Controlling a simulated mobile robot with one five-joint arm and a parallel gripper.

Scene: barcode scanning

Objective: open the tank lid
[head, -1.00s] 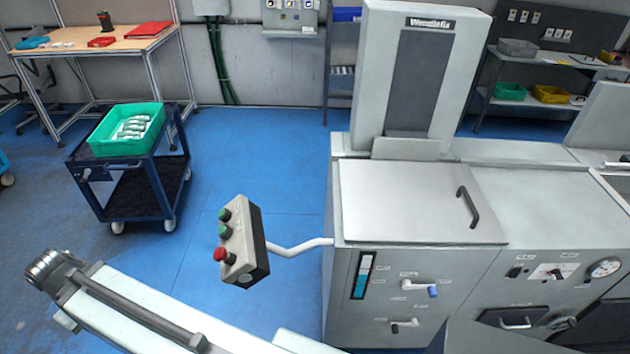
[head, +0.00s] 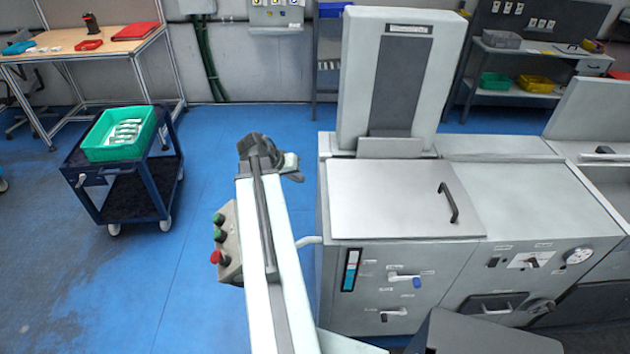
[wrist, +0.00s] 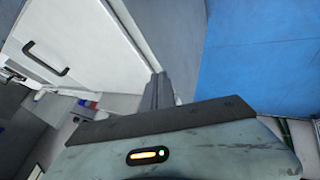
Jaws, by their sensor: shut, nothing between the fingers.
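The tank lid (head: 385,195) is a flat light-grey plate lying closed on top of the machine. Its black bar handle (head: 448,202) is near the lid's right edge. In the wrist view the lid (wrist: 95,35) is at the upper left, with the handle (wrist: 47,59) at the far left. My gripper (wrist: 159,90) is shut and empty, its dark fingers pointing away from the camera and clear of the handle. In the head view my arm reaches up left of the lid; the fingers are hard to make out there.
A push-button box (head: 228,245) on a bent tube stands left of the machine, partly hidden by my arm. A tall grey cabinet (head: 350,90) rises behind the lid. A cart (head: 125,205) with a green crate (head: 92,142) stands at left. Blue floor between is clear.

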